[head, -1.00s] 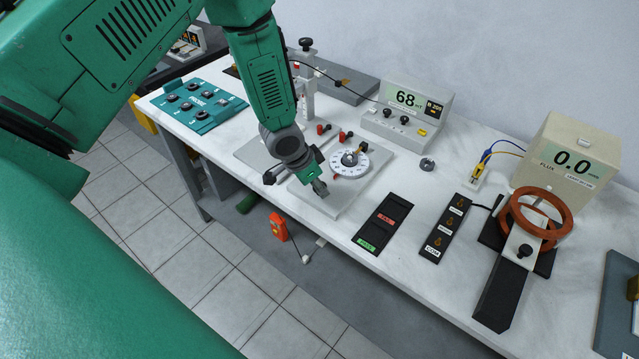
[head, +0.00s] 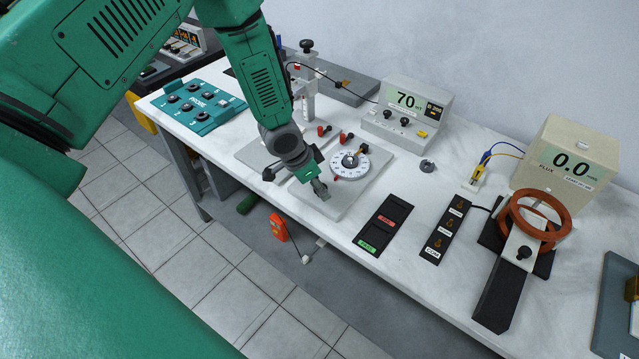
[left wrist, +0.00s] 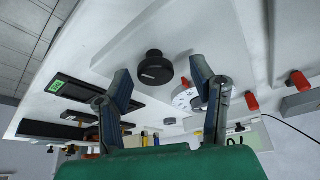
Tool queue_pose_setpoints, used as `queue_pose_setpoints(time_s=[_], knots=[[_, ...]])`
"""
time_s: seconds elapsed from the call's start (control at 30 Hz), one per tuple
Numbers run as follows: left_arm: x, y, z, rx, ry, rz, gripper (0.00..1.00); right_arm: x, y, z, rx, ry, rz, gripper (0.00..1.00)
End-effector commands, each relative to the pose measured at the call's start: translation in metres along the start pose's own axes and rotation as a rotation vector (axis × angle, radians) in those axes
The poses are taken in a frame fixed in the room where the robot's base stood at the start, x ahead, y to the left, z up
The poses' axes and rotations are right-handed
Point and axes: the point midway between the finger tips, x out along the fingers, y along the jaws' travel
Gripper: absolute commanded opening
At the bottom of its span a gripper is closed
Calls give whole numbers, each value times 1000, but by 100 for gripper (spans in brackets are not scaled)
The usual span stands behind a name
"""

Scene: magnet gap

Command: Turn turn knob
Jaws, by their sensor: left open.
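A black round knob (left wrist: 154,68) stands on a pale plate in the left wrist view, just beyond and between my fingertips. My left gripper (head: 296,182) is above the front left of the grey plate (head: 340,204). Its two fingers are spread with a gap between them, and it also shows in the left wrist view (left wrist: 160,84). A white dial with a dark centre knob (head: 349,163) sits behind and right of the gripper; in the left wrist view its dial (left wrist: 186,98) is partly covered by a finger.
A meter (head: 408,110) behind the plate reads 70. A flux meter (head: 568,158) at right reads 0.0, with an orange coil (head: 541,220) before it. Red-capped posts (head: 323,131) stand behind the gripper.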

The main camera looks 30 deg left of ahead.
Motion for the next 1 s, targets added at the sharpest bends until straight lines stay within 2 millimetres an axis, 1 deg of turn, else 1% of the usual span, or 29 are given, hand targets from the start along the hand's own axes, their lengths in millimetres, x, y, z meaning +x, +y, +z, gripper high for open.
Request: queue_pose_setpoints(time_s=[0.17, 0.4, 0.53, 0.7, 1.0], knots=[[-28, -1, -1, -3, 3, -2, 51, 0, 0, 0, 0, 1, -1, 40], [-80, -3, -1, -3, 6, -2, 51, 0, 0, 0, 0, 1, 0, 40], [-100, -3, -1, -2, 5, -1, 51, 0, 0, -1, 0, 1, 0, 40], [-113, -3, -1, -1, 4, 0, 51, 0, 0, -1, 0, 1, 0, 40], [-116, -3, 0, 0, 3, 0, 51, 1, 0, -2, 0, -1, 0, 40]])
